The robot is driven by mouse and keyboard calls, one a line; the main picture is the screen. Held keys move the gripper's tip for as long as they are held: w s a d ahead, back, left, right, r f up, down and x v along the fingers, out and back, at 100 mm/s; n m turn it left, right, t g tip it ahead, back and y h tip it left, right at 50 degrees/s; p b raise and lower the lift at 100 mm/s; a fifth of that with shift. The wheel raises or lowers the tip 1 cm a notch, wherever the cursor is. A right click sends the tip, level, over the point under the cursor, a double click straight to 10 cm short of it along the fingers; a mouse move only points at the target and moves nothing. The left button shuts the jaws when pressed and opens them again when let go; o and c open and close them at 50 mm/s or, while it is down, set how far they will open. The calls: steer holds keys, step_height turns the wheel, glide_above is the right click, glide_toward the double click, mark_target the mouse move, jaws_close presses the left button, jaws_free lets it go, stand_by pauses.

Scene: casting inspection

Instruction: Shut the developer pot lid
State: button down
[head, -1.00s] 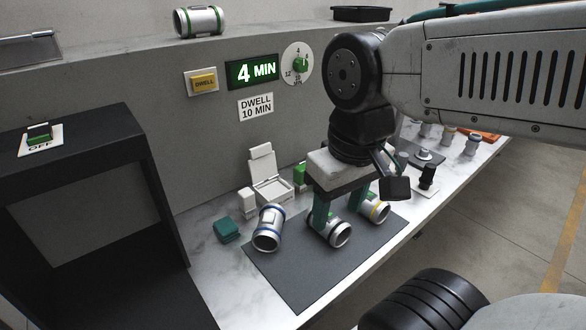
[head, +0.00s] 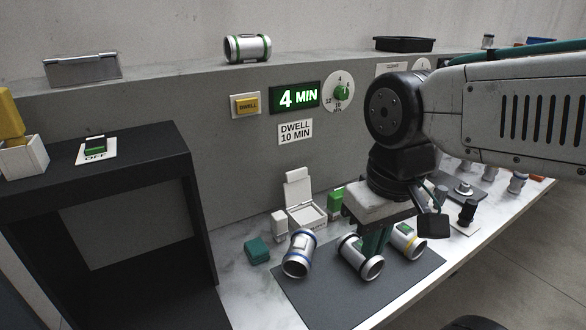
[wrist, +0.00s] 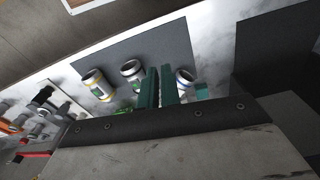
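I take the white box with its lid standing up (head: 303,211) as the developer pot; it is open, at the back of the bench against the grey panel in the head view. I cannot make it out in the wrist view. My gripper (head: 373,243) points down in front of it and to its right, above the dark mat. In the wrist view my gripper's two teal fingers (wrist: 159,86) stand close together, with at most a thin gap and nothing seen between them. The gripper is apart from the lid.
Three metal cylinders lie on the dark mat (head: 340,300): blue-banded (head: 299,253), dark-banded (head: 361,256) and yellow-banded (head: 407,241). A white block (head: 279,225) and a green block (head: 335,199) flank the pot. A teal block (head: 257,249) lies left. A black frame (head: 185,200) stands farther left.

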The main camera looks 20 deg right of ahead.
steer(key=w+d+g, duration=0.2)
steer(key=w, duration=1.3)
step_height(320, 180, up, 2)
steer(key=n+t, duration=0.1)
steer(key=t, duration=0.2)
glide_above(298, 187)
steer(key=w, duration=0.1)
steer(key=f, duration=0.3)
steer(key=w+f, duration=0.1)
steer(key=f, duration=0.2)
steer(key=a+f, duration=0.1)
steer(key=f, duration=0.2)
steer(key=shift+w+f, duration=0.35)
steer(key=shift+w, duration=0.05)
